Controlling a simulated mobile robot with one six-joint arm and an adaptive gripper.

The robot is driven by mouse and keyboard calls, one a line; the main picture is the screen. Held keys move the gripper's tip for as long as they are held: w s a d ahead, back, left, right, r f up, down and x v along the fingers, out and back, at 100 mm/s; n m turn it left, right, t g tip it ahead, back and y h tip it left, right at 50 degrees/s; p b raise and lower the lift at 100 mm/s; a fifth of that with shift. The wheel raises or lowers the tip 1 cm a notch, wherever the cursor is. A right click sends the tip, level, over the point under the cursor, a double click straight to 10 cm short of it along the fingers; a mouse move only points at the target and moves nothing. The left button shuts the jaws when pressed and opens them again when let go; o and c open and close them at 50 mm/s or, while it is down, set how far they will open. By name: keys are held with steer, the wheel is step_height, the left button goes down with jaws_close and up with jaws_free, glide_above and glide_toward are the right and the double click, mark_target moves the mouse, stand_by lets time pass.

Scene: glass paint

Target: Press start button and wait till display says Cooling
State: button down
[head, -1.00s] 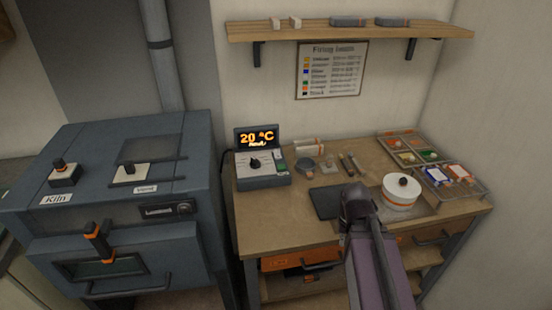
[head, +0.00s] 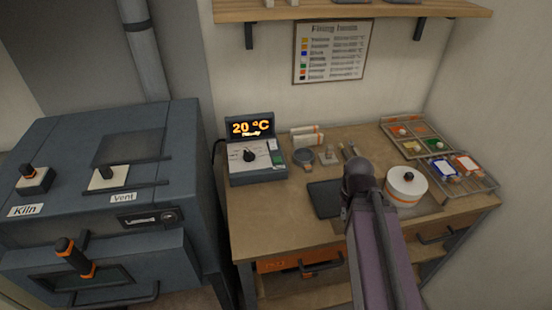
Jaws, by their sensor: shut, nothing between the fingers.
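The controller box (head: 257,175) stands at the left of the wooden worktable. Its tilted display (head: 250,128) shows orange text, "20 °C", with a smaller line below that looks like "Ready". A black knob (head: 249,155) sits on its light panel. A small green button (head: 277,160) is at the panel's right side; I cannot read its label. My purple arm rises from the bottom of the view to a dark joint over the table, right of the controller. My gripper does not show in the head view.
The blue-grey kiln (head: 70,240) stands to the left, with a gap before the table (head: 270,225). A dark pad (head: 323,198), a white round pot (head: 405,185) and trays (head: 470,190) lie to the right. A shelf (head: 350,10) and a wall chart (head: 330,52) are above.

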steer(key=shift+d, duration=0.1)
steer(key=shift+w+r, duration=0.1)
steer(key=shift+w, duration=0.25)
steer(key=shift+t+h, duration=0.6)
steer(key=shift+h, duration=0.3)
steer(key=w+a, duration=0.1)
steer(key=w, duration=0.1)
steer(key=w+a+r, duration=0.1)
steer(key=w, duration=0.1)
steer(key=w+a+p, duration=0.1)
steer(key=w, duration=0.1)
steer(key=shift+w+r, duration=0.2)
steer(key=shift+w, duration=0.15)
steer(key=w+a+r+t+h+p, duration=0.2)
steer(key=w+a+r, duration=0.1)
steer(key=w+a, duration=0.4)
step_height(320, 180, up, 5)
steer(key=n+t+h+p, duration=0.1)
steer(key=n+t, duration=0.1)
steer(key=t, duration=0.3)
glide_above(277, 160)
steer(key=shift+f, duration=0.2)
step_height(277, 160, down, 8)
steer(key=b, duration=0.8)
steer(key=shift+f+b, duration=0.2)
steer(key=shift+b, duration=0.2)
